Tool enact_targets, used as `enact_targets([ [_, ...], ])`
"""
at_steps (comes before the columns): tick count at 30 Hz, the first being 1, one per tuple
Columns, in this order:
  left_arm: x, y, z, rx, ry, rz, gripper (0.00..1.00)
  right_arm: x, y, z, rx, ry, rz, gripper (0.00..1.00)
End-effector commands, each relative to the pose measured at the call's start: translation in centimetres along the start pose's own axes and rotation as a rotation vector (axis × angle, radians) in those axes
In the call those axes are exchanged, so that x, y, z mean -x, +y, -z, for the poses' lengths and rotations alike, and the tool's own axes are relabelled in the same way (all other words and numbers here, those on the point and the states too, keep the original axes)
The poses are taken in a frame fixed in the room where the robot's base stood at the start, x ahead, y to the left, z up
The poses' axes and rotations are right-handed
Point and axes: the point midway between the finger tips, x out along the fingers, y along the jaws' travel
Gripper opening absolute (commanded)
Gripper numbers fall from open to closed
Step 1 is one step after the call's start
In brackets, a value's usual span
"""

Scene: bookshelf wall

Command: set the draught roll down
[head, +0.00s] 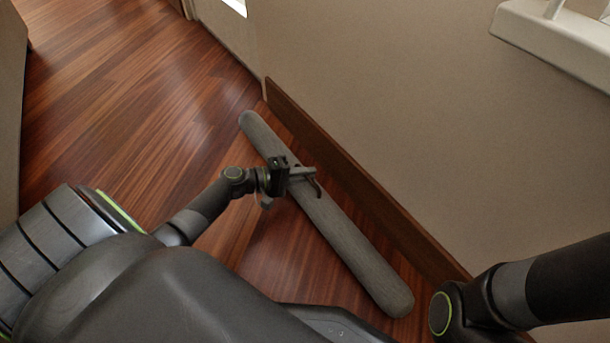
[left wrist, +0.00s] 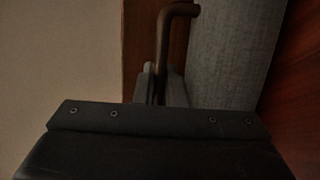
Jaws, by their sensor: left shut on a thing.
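The draught roll (head: 342,232) is a long grey fabric cylinder with rounded ends, lying lengthwise beside the skirting board. It also shows in the left wrist view as a grey woven surface (left wrist: 229,58). My left gripper (head: 303,176) is over the roll, a little toward its far end from the middle. It is shut on the roll, at a dark bent handle (left wrist: 174,35) between the fingers. I cannot tell whether the roll's underside touches the floor. My right arm shows at the lower right of the head view, but its gripper is out of view.
A beige wall (head: 430,130) with a brown skirting board (head: 350,172) runs close along the roll's right side. A white ledge or rail (head: 555,40) juts out at the upper right. A door (head: 225,38) is beyond the far end. The wooden floor (head: 120,95) at left is clear.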

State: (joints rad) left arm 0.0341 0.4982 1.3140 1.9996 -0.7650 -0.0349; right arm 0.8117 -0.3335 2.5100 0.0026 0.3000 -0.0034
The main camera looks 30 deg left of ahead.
Motion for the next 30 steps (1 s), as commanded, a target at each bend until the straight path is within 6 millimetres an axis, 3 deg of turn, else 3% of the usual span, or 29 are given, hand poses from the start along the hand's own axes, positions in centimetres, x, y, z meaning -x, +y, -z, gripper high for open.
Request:
enact_targets([
  [6,-0.1,-0.2,0.0,-0.001,-0.001,-0.004,0.0,0.3,0.1,0.2,0.0,0.0,0.0,0.36],
  [7,0.0,-0.2,0.0,0.0,0.0,0.0,0.14,0.2,0.1,0.1,0.0,0.0,0.0,0.36],
  [11,0.0,-0.2,0.0,0.0,0.0,0.001,0.31,0.2,0.0,0.1,0.0,0.0,0.0,0.36],
  [23,0.3,0.2,0.0,0.0,0.0,0.002,0.32,-0.3,-0.1,-0.1,0.0,0.001,0.0,0.36],
  [30,5.1,0.4,0.0,0.002,0.001,0.007,0.32,-2.4,-0.5,-1.2,0.003,-0.002,0.001,0.36],
])
